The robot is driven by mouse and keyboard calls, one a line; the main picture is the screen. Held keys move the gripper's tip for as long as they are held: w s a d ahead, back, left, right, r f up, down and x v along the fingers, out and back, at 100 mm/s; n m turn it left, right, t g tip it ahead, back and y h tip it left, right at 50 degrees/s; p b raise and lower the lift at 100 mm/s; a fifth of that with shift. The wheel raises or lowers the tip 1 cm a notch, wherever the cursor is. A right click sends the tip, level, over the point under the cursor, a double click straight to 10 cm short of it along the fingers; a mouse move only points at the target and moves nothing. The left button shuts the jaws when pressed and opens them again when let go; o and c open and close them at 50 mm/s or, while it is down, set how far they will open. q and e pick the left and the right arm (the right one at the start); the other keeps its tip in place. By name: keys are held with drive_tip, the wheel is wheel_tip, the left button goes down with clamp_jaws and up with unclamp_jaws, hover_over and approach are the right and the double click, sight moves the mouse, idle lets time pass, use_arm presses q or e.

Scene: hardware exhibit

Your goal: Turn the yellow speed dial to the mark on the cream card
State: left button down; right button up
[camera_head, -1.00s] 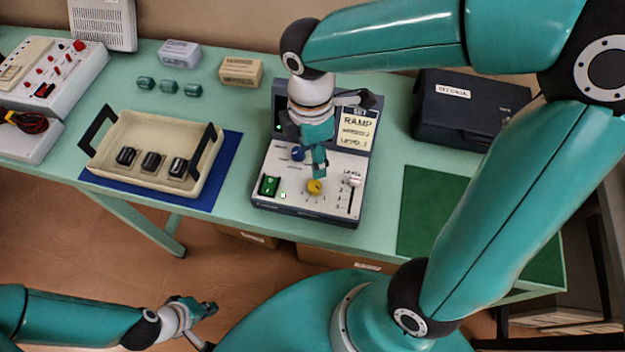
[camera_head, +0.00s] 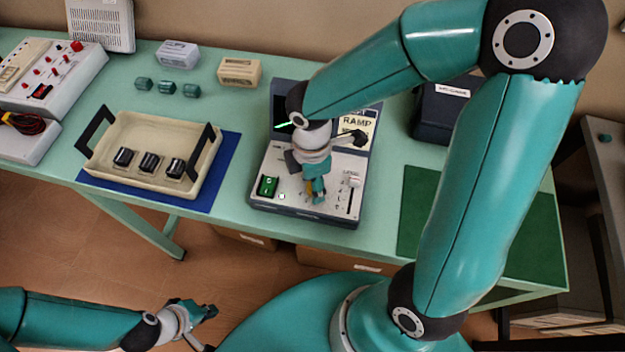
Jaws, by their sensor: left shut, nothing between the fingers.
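The control box (camera_head: 262,212) stands on the green table, with a sloped panel and a raised back. The yellow speed dial (camera_head: 309,187) is low on the panel, mostly hidden by my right gripper (camera_head: 317,194). That gripper points down at the dial; I cannot tell whether its fingers are around it or touching it. The cream card (camera_head: 358,124) on the back reads "RAMP"; its lower lines are covered by my wrist. The dial's pointer and marks cannot be read. My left gripper (camera_head: 207,312) is shut and empty, low at the left, away from the table.
A green rocker switch (camera_head: 268,186) and a slider (camera_head: 351,180) flank the dial. A cream tray (camera_head: 140,182) with black switches sits on a blue mat at left. A dark case (camera_head: 433,112) stands back right. The green mat (camera_head: 420,210) has free room.

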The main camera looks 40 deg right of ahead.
clamp_jaws()
drive_tip(key=shift+m, duration=0.3)
drive_tip(key=m+b, duration=0.2)
drive_tip(key=m, duration=0.1)
drive_tip(key=shift+f, duration=0.1)
drive_tip(key=shift+w+m+b, duration=0.1)
drive_tip(key=shift+m+b, duration=0.9)
drive_tip(key=shift+m, duration=1)
drive_tip(key=shift+d, duration=0.1)
drive_tip(key=shift+o, duration=1.3)
unclamp_jaws()
drive_tip(key=shift+r, duration=0.2)
